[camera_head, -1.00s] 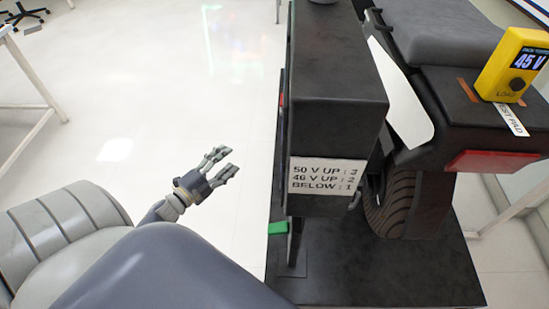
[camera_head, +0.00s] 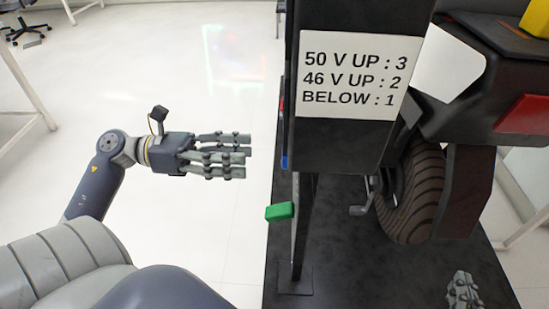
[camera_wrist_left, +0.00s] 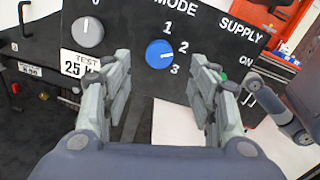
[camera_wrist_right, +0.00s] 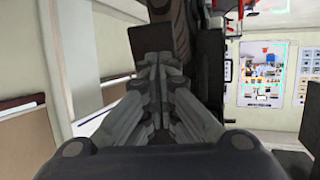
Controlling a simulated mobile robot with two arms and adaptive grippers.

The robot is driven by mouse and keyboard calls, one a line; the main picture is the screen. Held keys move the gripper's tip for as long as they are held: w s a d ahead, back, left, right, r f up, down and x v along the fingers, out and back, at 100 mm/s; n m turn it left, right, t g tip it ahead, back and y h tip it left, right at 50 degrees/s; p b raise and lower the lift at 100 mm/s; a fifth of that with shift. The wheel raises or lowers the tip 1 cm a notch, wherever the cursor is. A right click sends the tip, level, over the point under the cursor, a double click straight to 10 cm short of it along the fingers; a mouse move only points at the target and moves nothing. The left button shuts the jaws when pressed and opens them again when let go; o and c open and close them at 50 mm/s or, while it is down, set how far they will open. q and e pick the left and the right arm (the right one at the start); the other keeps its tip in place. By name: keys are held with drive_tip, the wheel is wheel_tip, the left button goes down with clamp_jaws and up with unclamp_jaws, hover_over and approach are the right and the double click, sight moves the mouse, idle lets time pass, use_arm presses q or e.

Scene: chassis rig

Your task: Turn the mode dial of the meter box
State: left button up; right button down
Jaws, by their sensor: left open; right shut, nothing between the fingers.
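The meter box (camera_head: 345,150) is a black upright box with a printed label (camera_head: 352,75) reading 50 V UP: 3, 46 V UP: 2, BELOW: 1. Its blue mode dial (camera_wrist_left: 159,53) faces my left wrist view, with 1, 2 and 3 around its right side. I cannot tell its pointer's position surely. Only a blue sliver (camera_head: 284,162) shows in the head view. My left gripper (camera_head: 248,157) is open and empty, left of the box; in its wrist view its fingers (camera_wrist_left: 161,72) straddle the space before the dial. My right gripper (camera_wrist_right: 160,65) is shut and empty, low at right (camera_head: 463,290).
A grey knob (camera_wrist_left: 90,32) above a TEST 25 label sits left of the dial. SUPPLY and ON are lettered at right. A green block (camera_head: 280,211) sticks out below the box. A wheel (camera_head: 415,195) and a yellow device (camera_head: 537,18) are at right.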

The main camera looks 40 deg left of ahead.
use_arm(q)
drive_tip(key=x, duration=0.7)
drive_tip(key=shift+w+d, duration=0.2)
drive_tip(key=shift+d, duration=0.05)
use_arm(e)
drive_tip(key=shift+w+a+r+t, duration=0.1)
drive_tip(key=shift+w+r+t, duration=0.15)
drive_tip(key=shift+r, duration=0.2)
drive_tip(key=shift+w+a+r+t, duration=0.1)
drive_tip(key=shift+w+r+t, duration=0.05)
drive_tip(key=shift+r+t, duration=0.25)
use_arm(q)
drive_tip(key=c, duration=1.1)
